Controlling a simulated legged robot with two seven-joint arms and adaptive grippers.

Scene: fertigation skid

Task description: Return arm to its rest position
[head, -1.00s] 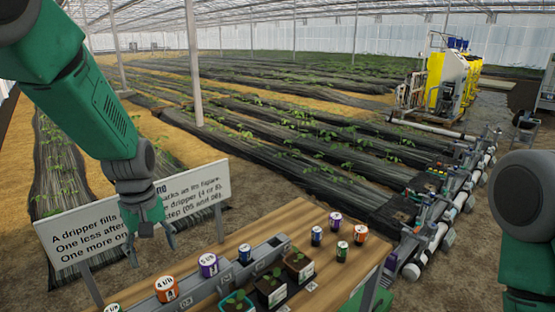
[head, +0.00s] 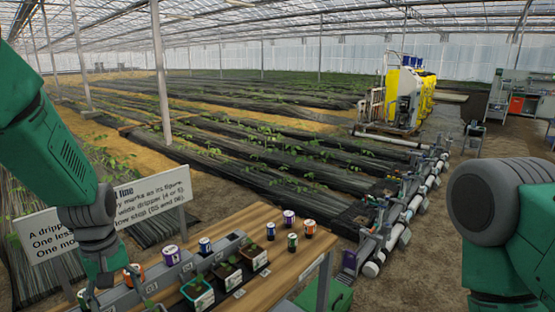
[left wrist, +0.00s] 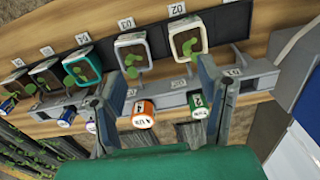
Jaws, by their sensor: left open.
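My left gripper (head: 118,295) is low at the left of the head view, pointing down, in front of the bench's left end. In the left wrist view my left gripper (left wrist: 162,76) has its fingers wide apart with nothing held. An orange-banded can (left wrist: 143,113) and a green-banded can (left wrist: 199,107) show between the fingers, beyond them; I cannot tell the gap. My left arm (head: 50,140) hangs down from the upper left.
The wooden bench (head: 262,214) carries a grey rail (head: 180,272), several cans and potted seedlings, including a teal pot (head: 198,292). A text sign (head: 150,200) stands behind. A pipe skid (head: 410,205) lies to the right.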

